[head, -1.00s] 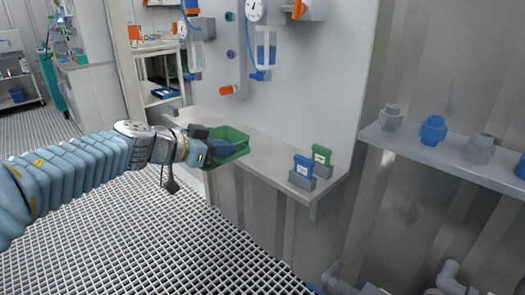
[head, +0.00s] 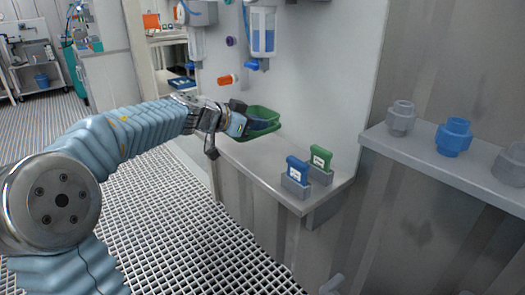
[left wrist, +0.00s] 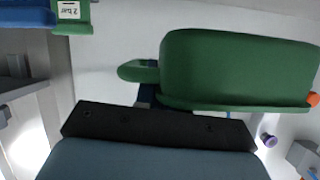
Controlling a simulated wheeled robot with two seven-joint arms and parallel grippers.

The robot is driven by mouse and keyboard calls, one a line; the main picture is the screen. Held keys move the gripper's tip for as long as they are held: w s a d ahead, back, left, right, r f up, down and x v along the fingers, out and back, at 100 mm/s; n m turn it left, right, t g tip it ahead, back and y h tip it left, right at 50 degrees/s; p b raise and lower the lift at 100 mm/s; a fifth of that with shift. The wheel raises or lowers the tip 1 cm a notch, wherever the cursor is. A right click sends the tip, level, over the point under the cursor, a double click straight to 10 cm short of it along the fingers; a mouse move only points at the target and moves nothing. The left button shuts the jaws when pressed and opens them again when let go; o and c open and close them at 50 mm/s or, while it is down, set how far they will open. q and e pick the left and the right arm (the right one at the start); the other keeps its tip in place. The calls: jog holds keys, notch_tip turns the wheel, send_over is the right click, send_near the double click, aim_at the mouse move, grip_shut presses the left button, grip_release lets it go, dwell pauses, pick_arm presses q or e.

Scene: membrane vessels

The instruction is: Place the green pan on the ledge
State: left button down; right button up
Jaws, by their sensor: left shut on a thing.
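The green pan (head: 264,113) is a shallow open tray at the end of my left arm in the head view. My left gripper (head: 244,124) is shut on its near side. The pan appears over the far left part of the grey ledge (head: 252,163), close to the wall panel; I cannot tell whether it touches the ledge. In the left wrist view the pan (left wrist: 240,68) fills the upper right, with a rounded tab on its left side beside the gripper. The fingertips are largely hidden there. My right gripper is not in view.
A blue block (head: 298,170) and a green block (head: 321,157) stand in grey holders at the ledge's near right end. Bottles and an orange knob (head: 227,80) hang on the wall above. A right shelf (head: 440,165) holds grey and blue fittings. The mid-ledge is clear.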

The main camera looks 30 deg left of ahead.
pick_arm(q)
jog(key=w+f+b, duration=0.1)
jog(key=w+f, duration=0.1)
jog(key=w+a+f+b, duration=0.1)
jog(key=w+f, duration=0.1)
jog(key=f, duration=0.1)
jog(key=shift+w+f, duration=0.15)
jog(key=shift+w, duration=0.05)
jog(key=f+b, duration=0.1)
jog(key=f, duration=0.1)
jog(key=f+b, duration=0.1)
jog(key=shift+w+a+f+b, duration=0.15)
jog(key=shift+w+f+b, duration=0.15)
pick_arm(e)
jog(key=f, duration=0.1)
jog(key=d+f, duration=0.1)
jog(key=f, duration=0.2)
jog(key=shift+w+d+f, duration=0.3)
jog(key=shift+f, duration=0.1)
pick_arm(q)
jog(key=c, duration=1.2)
grip_release()
jog(key=shift+f, duration=0.15)
jog(key=shift+c, duration=0.2)
